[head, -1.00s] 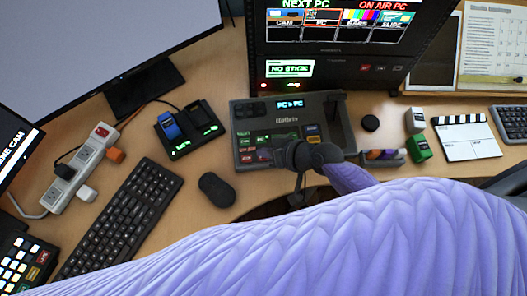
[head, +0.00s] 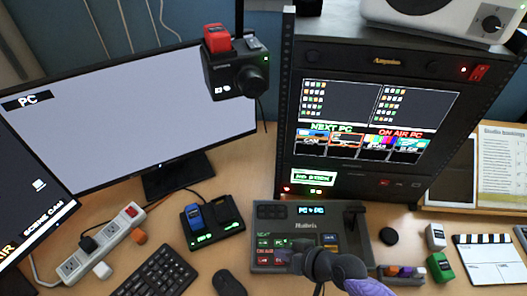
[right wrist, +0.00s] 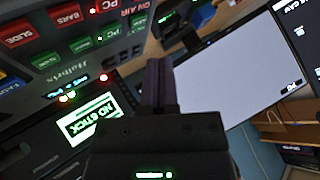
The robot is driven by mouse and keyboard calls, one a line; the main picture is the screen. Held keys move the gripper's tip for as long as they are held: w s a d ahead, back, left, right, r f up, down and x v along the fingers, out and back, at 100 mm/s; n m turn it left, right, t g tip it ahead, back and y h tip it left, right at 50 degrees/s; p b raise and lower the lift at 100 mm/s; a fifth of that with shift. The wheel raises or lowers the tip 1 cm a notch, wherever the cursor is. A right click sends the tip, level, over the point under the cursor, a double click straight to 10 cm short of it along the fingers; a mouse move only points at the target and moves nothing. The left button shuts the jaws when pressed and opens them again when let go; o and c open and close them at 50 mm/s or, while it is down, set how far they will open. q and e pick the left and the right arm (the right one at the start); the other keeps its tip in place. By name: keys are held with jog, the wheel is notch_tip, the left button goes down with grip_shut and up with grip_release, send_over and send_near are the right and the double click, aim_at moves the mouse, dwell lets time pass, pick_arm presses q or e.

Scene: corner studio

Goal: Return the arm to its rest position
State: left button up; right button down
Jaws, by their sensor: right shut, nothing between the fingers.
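My right gripper (head: 303,263) is small and dark in the head view, low in the picture and in front of the lower part of the switcher panel (head: 350,216). In the right wrist view its two dark fingers (right wrist: 160,85) lie together with nothing between them. That view shows the switcher's lit buttons close by at upper left and the tilted monitor at right. A purple shape at the bottom edge of the head view adjoins the dark wrist. My left gripper is not in view.
A rack with a multiview screen (head: 375,115) stands behind the switcher. A camera (head: 235,75) is mounted above the desk by the large monitor (head: 160,110). A mouse (head: 229,283), keyboard (head: 155,275), power strip (head: 97,243), green box (head: 440,267) and clapperboard (head: 489,259) lie around.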

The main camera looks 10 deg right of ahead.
jog(key=s+a+r+n+g+h, duration=0.1)
jog(key=s+a+r+n+g, duration=0.15)
jog(key=s, duration=0.35)
jog(key=s+d+r+m+g+h, duration=0.1)
jog(key=s+d+r+m+h, duration=0.1)
jog(key=s+d+r+h, duration=0.45)
notch_tip(320, 180, down, 19)
jog(key=s+d+g+b, duration=0.2)
jog(key=s+d+f+g+b, duration=0.1)
jog(key=s+d+f, duration=0.1)
jog(key=s+f, duration=1.1)
jog(key=shift+s+d+f+n, duration=0.25)
jog(key=shift+s+n, duration=0.1)
jog(key=shift+s, duration=0.2)
